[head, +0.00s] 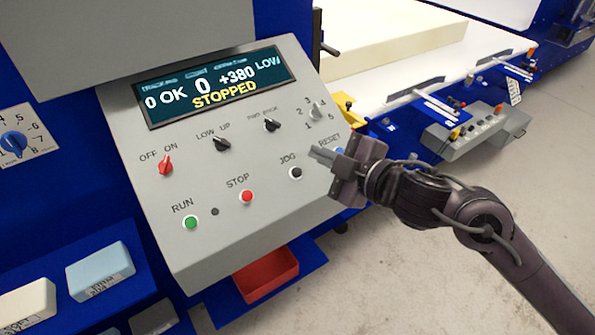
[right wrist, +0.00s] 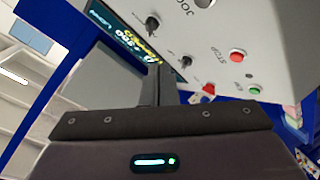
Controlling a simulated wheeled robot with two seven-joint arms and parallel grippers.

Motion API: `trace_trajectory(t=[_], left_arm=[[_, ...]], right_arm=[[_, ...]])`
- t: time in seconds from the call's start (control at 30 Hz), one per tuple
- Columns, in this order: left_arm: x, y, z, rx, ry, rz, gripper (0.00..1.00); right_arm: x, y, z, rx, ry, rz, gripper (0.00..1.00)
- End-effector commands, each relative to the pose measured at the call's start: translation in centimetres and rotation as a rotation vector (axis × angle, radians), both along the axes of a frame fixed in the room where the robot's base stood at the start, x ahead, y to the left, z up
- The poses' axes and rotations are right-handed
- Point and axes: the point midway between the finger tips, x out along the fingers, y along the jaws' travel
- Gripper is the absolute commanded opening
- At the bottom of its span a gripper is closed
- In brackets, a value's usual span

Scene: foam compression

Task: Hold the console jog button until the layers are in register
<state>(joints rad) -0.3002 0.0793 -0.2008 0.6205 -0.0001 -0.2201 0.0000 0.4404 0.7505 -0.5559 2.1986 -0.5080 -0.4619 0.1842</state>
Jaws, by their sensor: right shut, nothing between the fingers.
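The grey console (head: 225,185) stands in the middle of the head view. Its black jog button (head: 295,173), labelled JOG, lies between the red STOP button (head: 247,197) and the blue RESET button (head: 339,150). The display (head: 215,86) reads 0 OK, 0, +380 LOW and STOPPED. My right gripper (head: 318,153) is shut and empty, its tips just above and right of the jog button in the picture, apart from it. Its closed fingers (right wrist: 157,84) also show in the right wrist view, where the jog button is cut by the top edge. My left gripper is not in view.
The green RUN button (head: 190,222) and several knobs, such as the red OFF/ON switch (head: 166,166), share the panel. A red bin (head: 267,274) sits below. Pale foam blocks (head: 99,271) lie at lower left. Open floor (head: 420,285) is at right.

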Motion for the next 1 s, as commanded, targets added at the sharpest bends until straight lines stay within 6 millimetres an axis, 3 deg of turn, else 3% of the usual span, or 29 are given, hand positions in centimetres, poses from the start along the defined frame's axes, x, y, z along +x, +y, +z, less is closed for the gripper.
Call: trace_trajectory(t=[0.5, 0.7, 1.0], left_arm=[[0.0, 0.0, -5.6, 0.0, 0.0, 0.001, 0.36], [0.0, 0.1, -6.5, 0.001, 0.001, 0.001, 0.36], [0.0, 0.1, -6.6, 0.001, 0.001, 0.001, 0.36]], right_arm=[[2.7, 2.0, -5.9, 0.001, 0.0, -0.001, 0.0], [3.4, 2.5, -7.1, 0.002, -0.001, -0.001, 0.0], [3.7, 2.6, -7.3, 0.001, 0.0, -0.002, 0.0]])
